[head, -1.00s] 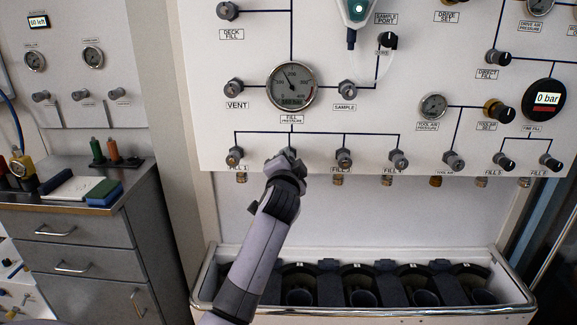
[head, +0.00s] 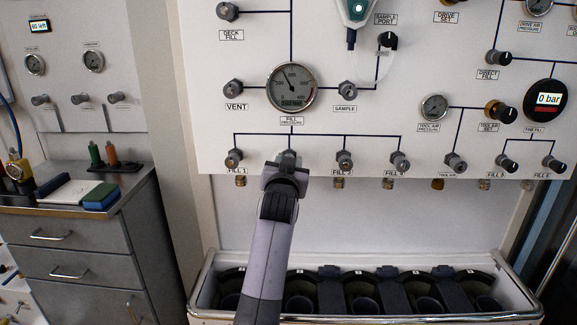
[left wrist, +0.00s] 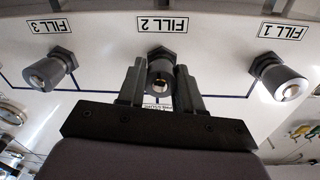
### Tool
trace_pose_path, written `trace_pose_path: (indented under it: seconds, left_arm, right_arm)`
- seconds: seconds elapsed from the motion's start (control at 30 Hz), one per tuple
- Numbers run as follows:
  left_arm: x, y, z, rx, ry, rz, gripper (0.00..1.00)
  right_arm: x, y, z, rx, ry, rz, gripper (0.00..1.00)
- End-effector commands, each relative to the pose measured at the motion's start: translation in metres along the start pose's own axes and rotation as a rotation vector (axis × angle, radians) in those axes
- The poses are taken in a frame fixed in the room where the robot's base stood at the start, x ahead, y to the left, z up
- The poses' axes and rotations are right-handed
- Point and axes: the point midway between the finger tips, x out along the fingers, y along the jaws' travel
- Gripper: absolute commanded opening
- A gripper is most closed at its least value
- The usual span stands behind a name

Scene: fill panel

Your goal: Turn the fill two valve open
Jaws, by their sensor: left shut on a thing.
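The fill two valve, a grey knob (left wrist: 159,72) on a hex collar, sits beneath its upside-down FILL 2 label in the left wrist view. My left gripper (left wrist: 160,92) has one finger on each side of this knob and is shut on it. In the head view my left gripper (head: 287,168) reaches up to the lower valve row of the white panel (head: 225,125). It hides most of the valve and its label there. How far the valve is turned cannot be told. My right gripper is not in view.
The fill 1 valve (head: 234,159) and fill 3 valve (head: 344,160) stand close on either side. The fill pressure gauge (head: 291,87) is above. A trough with dark cylinder slots (head: 205,290) lies below. A grey cabinet (head: 85,255) stands at left.

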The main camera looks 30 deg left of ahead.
Motion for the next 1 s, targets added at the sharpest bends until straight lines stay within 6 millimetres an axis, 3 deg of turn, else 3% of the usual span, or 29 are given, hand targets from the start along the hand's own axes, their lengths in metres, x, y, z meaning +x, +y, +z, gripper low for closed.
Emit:
trace_pose_path:
  seconds: [0.7,0.73,0.8,1.0]
  left_arm:
    - [0.0002,-0.0013,-0.0011,-0.075,0.007,-0.003,0.04]
    - [0.0002,-0.0013,-0.0011,-0.075,0.007,-0.003,0.41]
    - [0.0001,-0.0011,-0.0010,-0.075,0.006,-0.003,0.60]
    - [0.0001,-0.0006,-0.0005,-0.074,0.005,-0.002,0.60]
  right_arm:
    - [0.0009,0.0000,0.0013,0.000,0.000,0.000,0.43]
    - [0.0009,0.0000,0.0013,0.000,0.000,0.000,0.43]
    - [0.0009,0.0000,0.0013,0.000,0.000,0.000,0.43]
    - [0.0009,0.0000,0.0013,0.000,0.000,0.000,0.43]
